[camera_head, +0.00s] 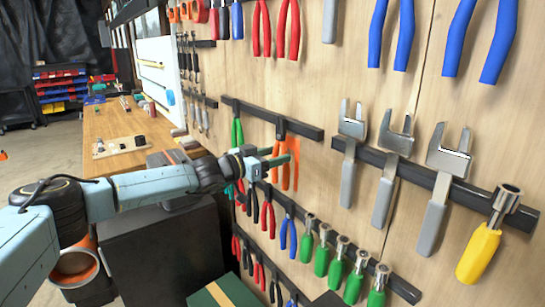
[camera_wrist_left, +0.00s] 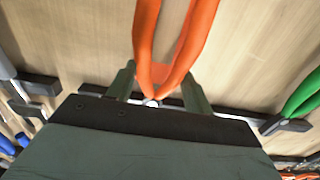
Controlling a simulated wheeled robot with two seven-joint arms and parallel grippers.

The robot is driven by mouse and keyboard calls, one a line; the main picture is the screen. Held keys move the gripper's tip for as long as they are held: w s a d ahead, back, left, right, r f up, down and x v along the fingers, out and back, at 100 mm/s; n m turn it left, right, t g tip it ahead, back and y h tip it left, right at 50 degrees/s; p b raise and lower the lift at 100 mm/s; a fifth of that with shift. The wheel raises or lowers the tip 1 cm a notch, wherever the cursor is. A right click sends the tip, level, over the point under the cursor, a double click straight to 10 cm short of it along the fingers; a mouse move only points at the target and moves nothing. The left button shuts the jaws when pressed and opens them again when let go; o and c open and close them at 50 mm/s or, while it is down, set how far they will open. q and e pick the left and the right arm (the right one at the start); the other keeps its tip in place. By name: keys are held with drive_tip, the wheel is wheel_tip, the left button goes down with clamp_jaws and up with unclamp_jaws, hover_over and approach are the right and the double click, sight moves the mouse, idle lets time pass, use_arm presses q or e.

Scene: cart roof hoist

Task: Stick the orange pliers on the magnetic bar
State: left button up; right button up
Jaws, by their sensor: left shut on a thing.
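The orange pliers (camera_head: 295,152) hang handles-down at the upper black magnetic bar (camera_head: 253,111) on the wooden wall. Their dark head overlaps the bar in the head view; I cannot tell whether it touches. My left gripper (camera_head: 283,160) is at the pliers below the bar, shut on them. In the left wrist view the orange handles (camera_wrist_left: 195,45) spread away from between my fingers (camera_wrist_left: 158,90), and the bar (camera_wrist_left: 240,115) runs behind them. Green pliers (camera_head: 238,134) hang on the same bar to the left. My right gripper is not in view.
Wrenches (camera_head: 384,195) hang on a bar to the right. Below, a lower bar holds pliers (camera_head: 268,217) and green-handled tools (camera_head: 322,258). Red pliers (camera_head: 288,28) hang above. A wooden workbench (camera_head: 130,125) stands at the left, with a dark cabinet (camera_head: 150,250) nearer me.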

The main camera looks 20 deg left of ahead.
use_arm(q)
drive_tip(key=shift+w+d+r, duration=0.1)
drive_tip(key=shift+w+d, duration=0.1)
drive_tip(key=shift+w, duration=0.15)
idle(0.5)
drive_tip(key=o, duration=1.2)
drive_tip(key=shift+d, duration=0.1)
drive_tip(key=shift+s, duration=0.1)
drive_tip(key=b+v, duration=0.2)
drive_tip(key=v, duration=1.1)
drive_tip(key=shift+a, duration=0.2)
